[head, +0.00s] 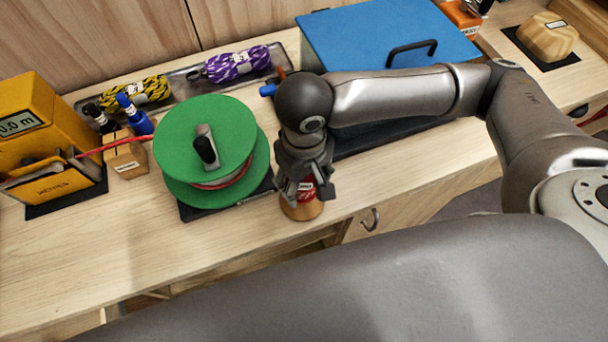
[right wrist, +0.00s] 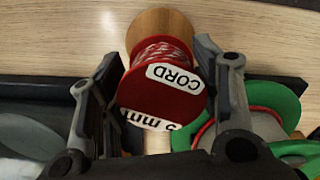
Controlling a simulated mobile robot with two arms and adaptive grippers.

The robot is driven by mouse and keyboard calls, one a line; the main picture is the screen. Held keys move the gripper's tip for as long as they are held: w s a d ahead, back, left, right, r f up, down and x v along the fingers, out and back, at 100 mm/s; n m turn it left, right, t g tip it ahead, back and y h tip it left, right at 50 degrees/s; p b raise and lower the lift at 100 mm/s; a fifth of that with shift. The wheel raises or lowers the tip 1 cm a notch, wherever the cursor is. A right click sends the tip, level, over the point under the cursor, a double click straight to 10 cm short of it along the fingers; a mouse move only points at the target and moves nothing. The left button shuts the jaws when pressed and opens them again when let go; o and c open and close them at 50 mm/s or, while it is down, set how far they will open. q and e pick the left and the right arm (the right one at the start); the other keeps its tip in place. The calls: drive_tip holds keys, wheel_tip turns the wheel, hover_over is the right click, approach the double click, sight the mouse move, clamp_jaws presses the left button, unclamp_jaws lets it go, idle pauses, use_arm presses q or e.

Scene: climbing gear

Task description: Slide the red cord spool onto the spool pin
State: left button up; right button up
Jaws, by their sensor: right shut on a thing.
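The red cord spool (head: 305,188) is upright between the fingers of my right gripper (head: 304,180), near the front edge of the bench. In the right wrist view the spool (right wrist: 160,90) has a red end with a white "CORD 5 mm" label, red-and-white cord and a tan wooden disc at its far end. The fingers of my right gripper (right wrist: 158,88) stand on both sides of it, shut on it. A short pale cylinder (right wrist: 157,140) shows at the red end; I cannot tell whether it is the spool pin. I cannot make out the pin elsewhere. My left gripper is not in view.
A green reel (head: 190,135) on a dark base stands close left of the gripper. A yellow meter box (head: 35,125), a wooden block (head: 125,157) and a tray of rope bundles (head: 238,64) lie beyond. A blue-lidded box (head: 350,35) is behind my arm. The bench's front left is clear.

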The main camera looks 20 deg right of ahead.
drive_tip(key=shift+f, duration=0.3)
drive_tip(key=shift+f+b, duration=0.4)
drive_tip(key=shift+f, duration=0.45)
drive_tip(key=shift+f, duration=0.15)
drive_tip(key=o, duration=1.1)
drive_tip(key=shift+o, duration=0.2)
wheel_tip(320, 180, up, 12)
drive_tip(key=shift+s, duration=0.1)
idle(0.4)
